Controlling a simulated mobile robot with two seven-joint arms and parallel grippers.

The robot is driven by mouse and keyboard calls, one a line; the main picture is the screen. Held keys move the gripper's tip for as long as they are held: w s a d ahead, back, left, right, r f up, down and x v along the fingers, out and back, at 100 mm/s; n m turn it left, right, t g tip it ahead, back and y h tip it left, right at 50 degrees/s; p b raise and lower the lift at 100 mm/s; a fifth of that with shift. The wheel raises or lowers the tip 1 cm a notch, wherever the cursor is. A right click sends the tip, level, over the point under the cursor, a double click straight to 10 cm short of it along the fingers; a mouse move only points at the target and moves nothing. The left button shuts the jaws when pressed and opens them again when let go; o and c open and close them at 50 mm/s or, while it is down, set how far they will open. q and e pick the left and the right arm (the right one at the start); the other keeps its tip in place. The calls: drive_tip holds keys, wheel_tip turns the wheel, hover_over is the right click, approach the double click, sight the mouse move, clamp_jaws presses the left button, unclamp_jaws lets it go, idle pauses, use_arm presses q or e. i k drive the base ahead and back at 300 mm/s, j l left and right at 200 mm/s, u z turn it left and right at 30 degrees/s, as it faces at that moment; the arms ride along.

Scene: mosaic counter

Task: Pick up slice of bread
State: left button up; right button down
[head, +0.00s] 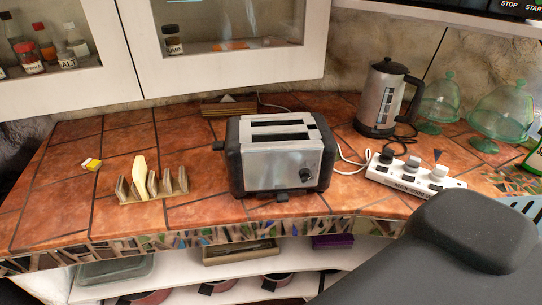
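A pale yellow slice (140,172), which looks like the slice of bread, stands upright in a toast rack (181,181) at the left of the counter. Its top sticks up above the rack, and its lower part is partly hidden by the rack's front. A silver and black toaster (279,168) stands to the right of the rack. Its two top slots look dark, with no bread visible in them. Neither of my grippers is in view. A large dark grey part, probably of my own arm, fills the lower right corner.
A kettle (381,98), a white power strip (414,180) and green glass domes (506,110) stand at the right. A small yellow and white item (91,164) lies left of the rack. Wall cabinets (240,70) hang above. The tiles around the rack are mostly clear.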

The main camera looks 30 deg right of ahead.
sight(140, 171)
drive_tip(key=i+j+z, duration=0.15)
drive_tip(key=j+z, duration=0.3)
drive_tip(key=j, duration=0.4)
drive_tip(key=j+z, duration=0.45)
drive_tip(key=j, duration=0.35)
